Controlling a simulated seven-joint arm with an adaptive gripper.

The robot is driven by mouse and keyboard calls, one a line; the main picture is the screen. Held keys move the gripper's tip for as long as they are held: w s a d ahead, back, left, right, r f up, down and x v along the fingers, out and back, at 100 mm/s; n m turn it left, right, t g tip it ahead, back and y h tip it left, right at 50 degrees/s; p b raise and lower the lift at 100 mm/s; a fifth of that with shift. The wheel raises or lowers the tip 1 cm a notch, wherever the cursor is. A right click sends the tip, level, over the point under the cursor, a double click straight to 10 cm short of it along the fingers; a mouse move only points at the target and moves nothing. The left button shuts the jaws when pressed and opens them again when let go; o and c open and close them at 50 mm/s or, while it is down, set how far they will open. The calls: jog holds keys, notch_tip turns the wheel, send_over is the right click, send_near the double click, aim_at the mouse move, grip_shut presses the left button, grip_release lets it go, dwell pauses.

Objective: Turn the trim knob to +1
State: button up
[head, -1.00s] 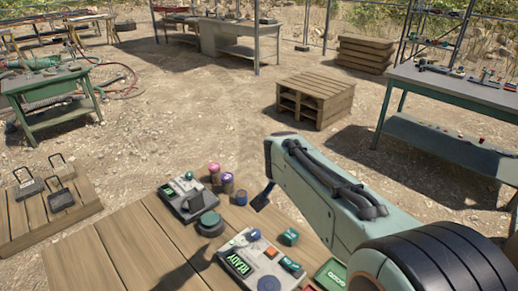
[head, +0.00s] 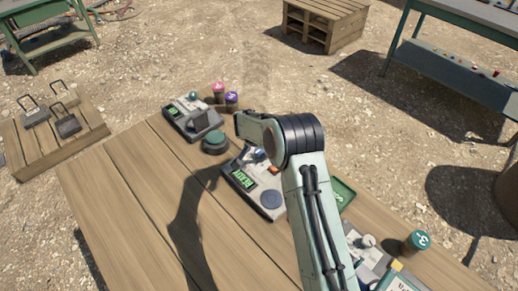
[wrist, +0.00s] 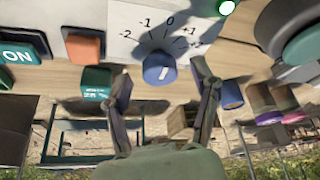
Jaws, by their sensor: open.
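The trim knob (wrist: 158,68) is blue and sits on a pale dial face (wrist: 190,22) marked -2, -1, 0, +1 and +2. A small white mark shows on the knob, but I cannot tell which number it points to. My gripper (wrist: 161,84) is open, with one finger on each side of the knob in the wrist view; contact is not visible. In the head view the panel (head: 241,179) with a green READY display lies on the wooden table, and my arm covers part of it. The gripper is mostly hidden there.
Pink (head: 218,91) and purple (head: 232,98) topped cylinders stand behind. A green tray (head: 343,193) and a teal cylinder (head: 416,241) are right. The table's left part is bare.

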grip_shut()
jog(key=shift+m, duration=0.4)
jog(key=shift+w+a+m+g+h, duration=0.15)
jog(key=shift+m+h, duration=0.35)
jog(key=shift+m, duration=0.75)
jog(key=shift+s+m+g+h, duration=0.1)
jog(key=shift+m+g+h, duration=0.3)
jog(key=shift+m, duration=0.85)
grip_release()
